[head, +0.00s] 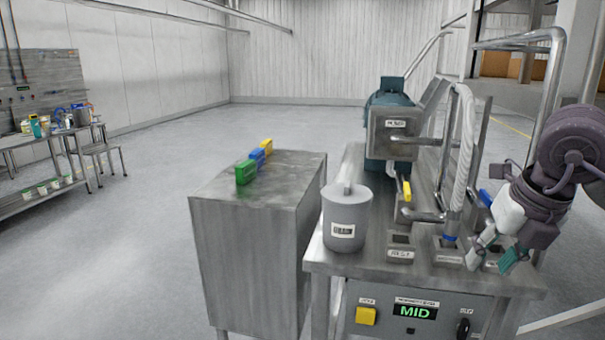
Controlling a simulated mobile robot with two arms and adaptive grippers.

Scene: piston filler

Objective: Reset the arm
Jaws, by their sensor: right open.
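My right arm comes in from the right edge of the head view. My right gripper (492,254) is open and empty. Its fingers point down to the left, over the right part of the piston filler's metal top. I cannot tell whether the fingertips touch the surface. The piston filler (335,254) stands in front of me with a teal motor housing, pipes and a control panel (384,309) whose display reads MID. My left gripper is not in view.
A grey lidded container (347,219) stands on the filler's left front corner. A metal cabinet (248,261) left of it carries green (246,172), blue and yellow blocks. A workbench (35,195) stands far left. The floor between is clear.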

